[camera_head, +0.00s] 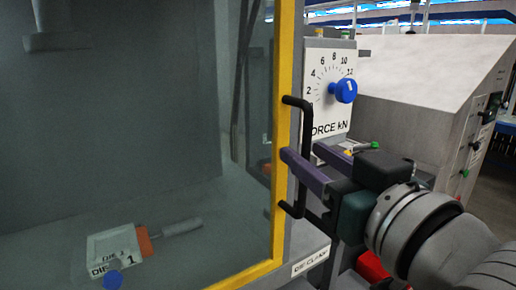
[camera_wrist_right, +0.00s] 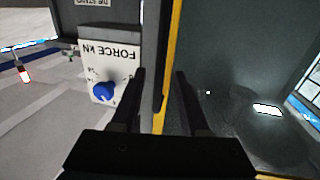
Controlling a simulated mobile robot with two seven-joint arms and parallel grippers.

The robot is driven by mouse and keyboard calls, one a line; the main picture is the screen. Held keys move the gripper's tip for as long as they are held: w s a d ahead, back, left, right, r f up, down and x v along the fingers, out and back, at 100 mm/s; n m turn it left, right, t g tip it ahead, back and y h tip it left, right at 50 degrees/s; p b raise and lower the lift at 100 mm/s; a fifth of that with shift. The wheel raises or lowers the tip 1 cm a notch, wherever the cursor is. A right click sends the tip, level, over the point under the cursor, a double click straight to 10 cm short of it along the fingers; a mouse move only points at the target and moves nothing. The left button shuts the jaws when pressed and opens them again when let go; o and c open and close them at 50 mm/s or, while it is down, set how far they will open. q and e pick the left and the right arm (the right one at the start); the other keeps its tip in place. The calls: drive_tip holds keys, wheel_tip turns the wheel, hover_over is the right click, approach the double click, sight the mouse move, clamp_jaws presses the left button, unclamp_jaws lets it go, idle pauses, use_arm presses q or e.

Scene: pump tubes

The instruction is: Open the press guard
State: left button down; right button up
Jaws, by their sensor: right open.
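The press guard is a clear pane in a yellow frame (camera_head: 284,60) that stands across the press opening in the head view. Its yellow edge also shows in the wrist view (camera_wrist_right: 173,45). A black bar handle (camera_head: 306,118) stands upright on the frame's right side. My right gripper (camera_head: 302,151) is at the handle with one finger on each side of it, the jaws open. In the wrist view the fingers (camera_wrist_right: 160,76) straddle a dark upright bar; whether either finger touches it I cannot tell. My left gripper is not in view.
A force dial panel with a blue knob (camera_head: 343,90) is just right of the handle, close to my right gripper. Behind the pane lie a labelled die plate (camera_head: 110,242) and a grey-handled orange part (camera_head: 180,228). A grey sloped console (camera_head: 430,85) stands at the right.

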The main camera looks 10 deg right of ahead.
drive_tip(key=shift+w+a, duration=0.1)
drive_tip(key=shift+w, duration=0.75)
drive_tip(key=shift+c, duration=0.3)
clamp_jaws()
idle(0.5)
